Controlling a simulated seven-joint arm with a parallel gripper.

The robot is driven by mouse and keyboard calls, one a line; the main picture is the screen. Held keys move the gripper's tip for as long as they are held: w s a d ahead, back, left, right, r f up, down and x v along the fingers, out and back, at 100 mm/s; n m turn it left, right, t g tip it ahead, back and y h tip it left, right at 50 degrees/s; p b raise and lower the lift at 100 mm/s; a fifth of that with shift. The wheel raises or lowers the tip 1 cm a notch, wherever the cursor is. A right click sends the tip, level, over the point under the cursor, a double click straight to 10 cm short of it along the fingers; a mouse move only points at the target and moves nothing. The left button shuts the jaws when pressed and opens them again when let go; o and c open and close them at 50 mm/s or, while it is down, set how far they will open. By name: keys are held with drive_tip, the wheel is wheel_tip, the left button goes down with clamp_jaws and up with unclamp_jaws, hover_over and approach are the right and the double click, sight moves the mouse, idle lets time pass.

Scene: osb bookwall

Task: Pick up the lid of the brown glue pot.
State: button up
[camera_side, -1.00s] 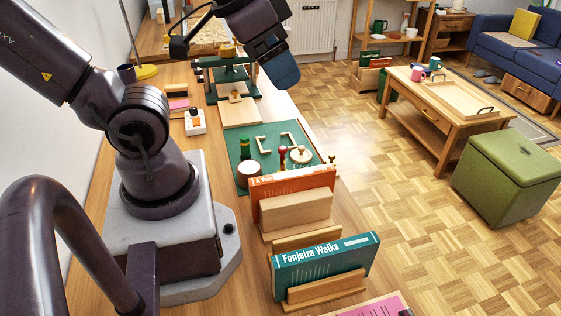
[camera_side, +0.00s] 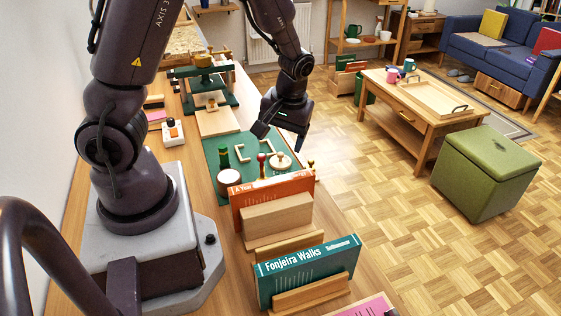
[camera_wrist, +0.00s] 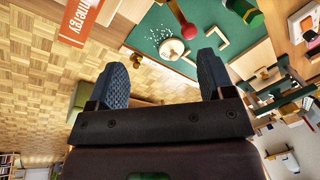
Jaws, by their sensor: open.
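A pale round lid with a small knob (camera_side: 280,160) sits on a low pot on the green mat. It also shows as a round pale top in the wrist view (camera_wrist: 172,49), ahead of the space between the fingers. The pot's brown body is mostly hidden, so I cannot be sure of its colour. My gripper (camera_side: 281,138) is open and empty, above the mat's far right part and apart from the lid. Its two blue-grey fingers (camera_wrist: 162,70) are spread wide in the wrist view.
A red-handled tool (camera_side: 262,165), a green-topped piece (camera_side: 223,155) and a pale-topped cylinder (camera_side: 228,182) stand close by on the green mat (camera_side: 212,152). An orange book (camera_side: 244,190) and a teal book (camera_side: 306,264) stand in front. The green press (camera_side: 202,88) is behind.

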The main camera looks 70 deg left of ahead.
drive_tip(key=w+a+f+n+y, duration=0.1)
drive_tip(key=a+f+n+y, duration=0.15)
drive_tip(key=a+n, duration=0.2)
drive_tip(key=n+t, duration=0.1)
drive_tip(key=n, duration=0.2)
hover_over(281, 153)
drive_tip(key=d, duration=0.2)
drive_tip(key=f, duration=0.6)
drive_tip(key=shift+s, duration=0.25)
drive_tip(key=shift+x, duration=3.1)
drive_tip(key=shift+w+d+f, duration=0.1)
drive_tip(key=shift+w+d, duration=0.1)
drive_tip(key=shift+c, duration=0.4)
drive_tip(key=c, duration=0.6)
